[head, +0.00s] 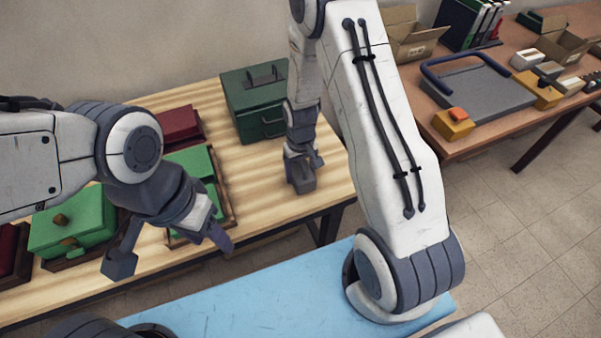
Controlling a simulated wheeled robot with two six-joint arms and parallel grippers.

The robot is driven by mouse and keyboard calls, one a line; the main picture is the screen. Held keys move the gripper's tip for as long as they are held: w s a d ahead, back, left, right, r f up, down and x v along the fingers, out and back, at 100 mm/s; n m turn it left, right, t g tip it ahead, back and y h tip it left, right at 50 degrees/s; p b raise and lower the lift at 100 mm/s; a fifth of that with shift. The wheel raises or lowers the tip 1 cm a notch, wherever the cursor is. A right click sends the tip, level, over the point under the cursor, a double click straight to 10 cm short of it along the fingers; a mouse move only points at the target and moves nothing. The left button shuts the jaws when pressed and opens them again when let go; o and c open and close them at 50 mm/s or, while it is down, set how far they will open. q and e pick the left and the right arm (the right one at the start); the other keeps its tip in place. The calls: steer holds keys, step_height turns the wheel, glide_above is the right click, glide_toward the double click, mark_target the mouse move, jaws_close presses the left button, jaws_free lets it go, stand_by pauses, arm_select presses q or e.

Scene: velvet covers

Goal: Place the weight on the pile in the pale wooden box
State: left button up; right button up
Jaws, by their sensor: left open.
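Green blocks or covers lie in brown wooden trays on the striped wooden table. The left green pile (85,218) has small brown pieces (61,219) on it. Another green pile (190,163) is partly hidden behind my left gripper. I cannot tell which tray is the pale wooden box, and I cannot pick out the weight with certainty. My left gripper (171,251) is open, with its fingers spread over the table's front edge, right of the left green pile. My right gripper (306,175) points down at the table's right end; its grip is unclear.
A dark green toolbox (254,105) stands behind my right gripper. Dark red covers (178,124) lie at the back. A light blue surface (260,295) is in front. A brown side table (465,140) at right holds a guillotine-like grey board (478,92), cardboard boxes and binders.

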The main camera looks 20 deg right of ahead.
mark_target(300, 162)
jaws_close()
steer(key=shift+w+r, duration=0.1)
steer(key=shift+r, duration=0.55)
step_height(300, 162, up, 3)
steer(key=shift+f+b, duration=0.15)
steer(key=shift+b, duration=0.2)
steer(key=s+d+r+b, duration=0.1)
steer(key=s+d+r, duration=0.6)
steer(key=s+d, duration=0.1)
steer(key=shift+s, duration=0.4)
